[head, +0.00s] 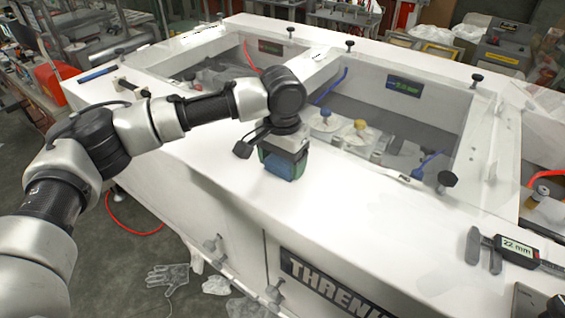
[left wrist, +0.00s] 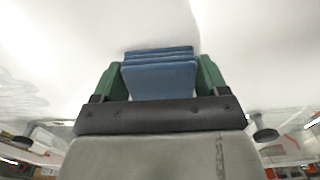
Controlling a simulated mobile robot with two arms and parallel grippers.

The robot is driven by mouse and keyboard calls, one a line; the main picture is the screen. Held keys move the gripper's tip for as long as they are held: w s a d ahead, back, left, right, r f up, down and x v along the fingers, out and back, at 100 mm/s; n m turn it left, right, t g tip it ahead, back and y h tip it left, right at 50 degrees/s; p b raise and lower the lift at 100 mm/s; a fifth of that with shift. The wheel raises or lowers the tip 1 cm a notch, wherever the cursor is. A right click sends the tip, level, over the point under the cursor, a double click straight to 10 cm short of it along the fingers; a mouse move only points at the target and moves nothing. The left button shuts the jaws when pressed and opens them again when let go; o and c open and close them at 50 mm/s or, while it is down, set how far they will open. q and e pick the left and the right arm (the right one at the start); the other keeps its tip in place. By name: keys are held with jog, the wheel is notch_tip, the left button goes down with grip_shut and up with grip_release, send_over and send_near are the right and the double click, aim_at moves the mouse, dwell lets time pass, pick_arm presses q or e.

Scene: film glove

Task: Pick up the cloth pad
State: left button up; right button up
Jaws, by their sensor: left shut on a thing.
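The cloth pad is a blue, layered, folded block. In the left wrist view the cloth pad (left wrist: 160,76) sits between the two green fingers of my left gripper (left wrist: 161,80), which touch it on both sides. In the head view the cloth pad (head: 279,167) shows under my left gripper (head: 284,158), over the white top of the cabinet (head: 215,150). I cannot tell whether the pad touches the surface or is just above it. My right gripper is not in view.
Recessed bays with jars and a blue tool (head: 430,162) lie behind the gripper. Black knobs (head: 447,179) stand on the rim. A digital caliper (head: 515,250) lies at the right. Gloves (head: 168,275) lie on the floor.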

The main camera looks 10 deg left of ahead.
aim_at(282, 160)
pick_arm(q)
jog(key=shift+r, duration=0.4)
notch_tip(282, 160, up, 3)
jog(key=shift+f+b, duration=0.15)
jog(key=shift+b, duration=0.75)
jog(key=w+d+r+b, duration=0.2)
jog(key=w+d+r, duration=0.3)
jog(key=d, duration=0.5)
jog(key=shift+d+r+b, duration=0.3)
jog(key=shift+r+b, duration=0.05)
jog(key=shift+r, duration=0.7)
jog(key=shift+w, duration=0.1)
jog(key=shift+o, duration=1.1)
jog(key=shift+c, duration=0.7)
jog(key=shift+a, duration=0.1)
